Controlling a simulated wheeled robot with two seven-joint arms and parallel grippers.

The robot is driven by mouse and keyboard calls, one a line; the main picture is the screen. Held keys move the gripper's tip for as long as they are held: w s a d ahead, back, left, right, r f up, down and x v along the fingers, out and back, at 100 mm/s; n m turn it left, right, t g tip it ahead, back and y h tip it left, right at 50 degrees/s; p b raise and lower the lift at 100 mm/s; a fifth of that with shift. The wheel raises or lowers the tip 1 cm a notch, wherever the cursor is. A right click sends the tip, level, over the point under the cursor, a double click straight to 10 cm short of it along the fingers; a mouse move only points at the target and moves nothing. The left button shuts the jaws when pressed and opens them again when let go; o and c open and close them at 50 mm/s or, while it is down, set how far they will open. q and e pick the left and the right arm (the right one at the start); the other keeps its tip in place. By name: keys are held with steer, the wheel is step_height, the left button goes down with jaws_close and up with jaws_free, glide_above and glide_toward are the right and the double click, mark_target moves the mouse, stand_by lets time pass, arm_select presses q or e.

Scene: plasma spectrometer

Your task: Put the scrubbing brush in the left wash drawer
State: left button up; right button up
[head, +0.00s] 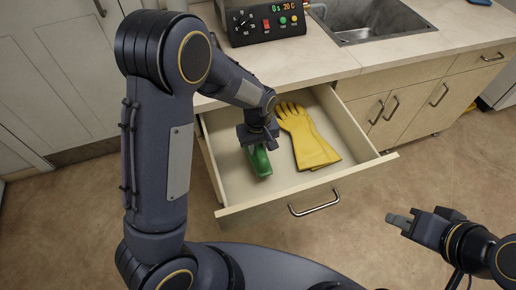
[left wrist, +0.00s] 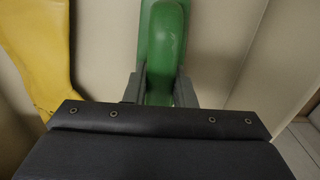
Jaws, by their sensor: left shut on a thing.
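The green scrubbing brush (head: 260,163) is inside the open wash drawer (head: 232,187), at its left side. My left gripper (head: 258,146) reaches down into the drawer and is shut on the brush. In the left wrist view the brush (left wrist: 162,45) shows between the two fingers (left wrist: 158,88). The brush's underside is hidden, so I cannot tell whether it touches the drawer floor. My right gripper (head: 402,220) is over the floor at the lower right, away from the drawer; its fingers look close together, but their gap is not clear.
Yellow rubber gloves (head: 308,140) lie in the drawer to the right of the brush. A black control box (head: 265,20) stands on the counter above, with a sink (head: 370,20) to its right. The drawer's front panel (head: 310,194) and side walls surround the left gripper.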

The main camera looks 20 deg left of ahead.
arm_select(q)
steer(key=shift+f, duration=0.55)
steer(key=shift+f, duration=0.1)
steer(key=o, duration=1)
steer(key=shift+c, duration=0.2)
